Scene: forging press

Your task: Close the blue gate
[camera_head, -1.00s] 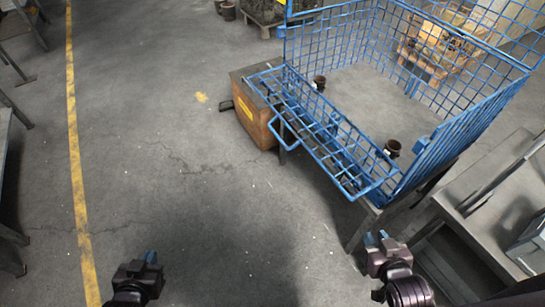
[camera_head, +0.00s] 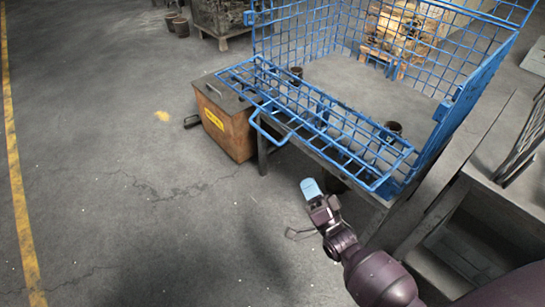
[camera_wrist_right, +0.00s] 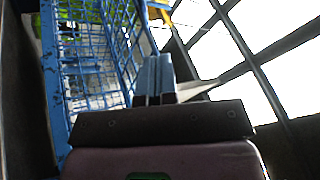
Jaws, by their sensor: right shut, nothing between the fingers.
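The blue gate (camera_head: 318,120) is a wire mesh panel at the front of a blue wire cage (camera_head: 440,75). It is folded down and lies roughly flat, sticking out over the front edge of the table, with a bar handle (camera_head: 262,128) at its left front. My right gripper (camera_head: 311,188) is shut and empty, below and in front of the gate's outer edge, apart from it in the head view. In the right wrist view the blue fingertips (camera_wrist_right: 155,78) are together, and blue mesh (camera_wrist_right: 95,60) shows to their left. My left gripper is out of view.
Two dark cups (camera_head: 393,128) stand inside the cage area. A brown box with a yellow label (camera_head: 228,125) stands left of the table. A grey bench (camera_head: 500,150) is close on the right. The floor at left is clear.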

